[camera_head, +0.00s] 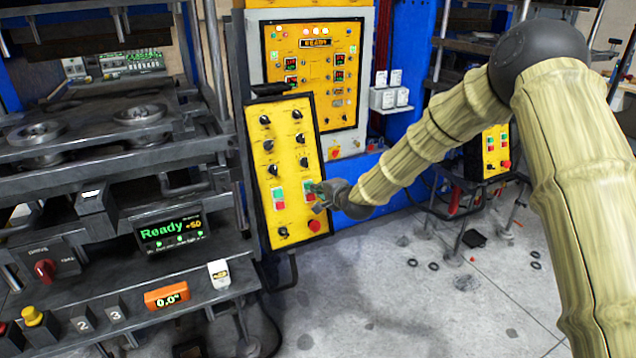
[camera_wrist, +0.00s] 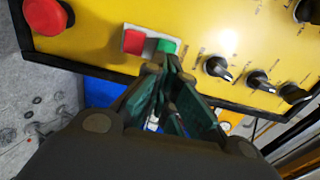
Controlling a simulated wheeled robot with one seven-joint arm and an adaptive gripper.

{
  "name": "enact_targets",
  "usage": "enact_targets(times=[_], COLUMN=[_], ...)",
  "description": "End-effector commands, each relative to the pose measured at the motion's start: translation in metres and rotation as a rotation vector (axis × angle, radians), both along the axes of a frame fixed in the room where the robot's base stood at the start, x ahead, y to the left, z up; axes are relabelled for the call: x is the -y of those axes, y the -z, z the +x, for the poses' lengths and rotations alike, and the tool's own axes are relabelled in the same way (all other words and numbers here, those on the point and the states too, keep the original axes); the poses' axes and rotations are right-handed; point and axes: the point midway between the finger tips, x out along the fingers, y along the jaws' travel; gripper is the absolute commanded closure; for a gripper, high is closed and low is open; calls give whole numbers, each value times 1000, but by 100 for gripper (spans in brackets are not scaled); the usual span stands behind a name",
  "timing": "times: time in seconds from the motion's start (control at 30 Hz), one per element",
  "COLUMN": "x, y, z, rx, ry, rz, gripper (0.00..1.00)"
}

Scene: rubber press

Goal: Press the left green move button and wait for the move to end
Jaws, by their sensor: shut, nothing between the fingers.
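The yellow control panel (camera_head: 287,165) stands tilted beside the press and carries two green-over-red button pairs. The left green button (camera_head: 277,192) is uncovered in the head view, above its red button (camera_head: 281,205). My gripper (camera_head: 315,190) is at the right pair, partly covering it, and apart from the left pair. In the wrist view my gripper (camera_wrist: 168,65) is shut and empty, its tips at the lower edge of a green button (camera_wrist: 167,46) beside a red button (camera_wrist: 133,42). I cannot tell whether they touch. The left pair is outside the wrist view.
A red mushroom button (camera_head: 314,225) sits below the right pair, with black knobs (camera_head: 269,146) higher on the panel. The press display (camera_head: 170,231) reads "Ready". Open floor (camera_head: 400,290) lies right of the panel, with small black rings scattered on it.

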Motion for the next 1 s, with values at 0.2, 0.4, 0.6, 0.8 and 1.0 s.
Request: enact_targets(times=[0.2, 0.4, 0.6, 0.8, 1.0], x=[-6, -7, -7, -8, -12], y=[4, 6, 6, 9, 15], z=[13, 15, 15, 18, 27], rx=[-1, 0, 0, 0, 2], ry=[0, 0, 0, 1, 0], rz=[0, 1, 1, 1, 1], gripper=[100, 100, 100, 100, 100])
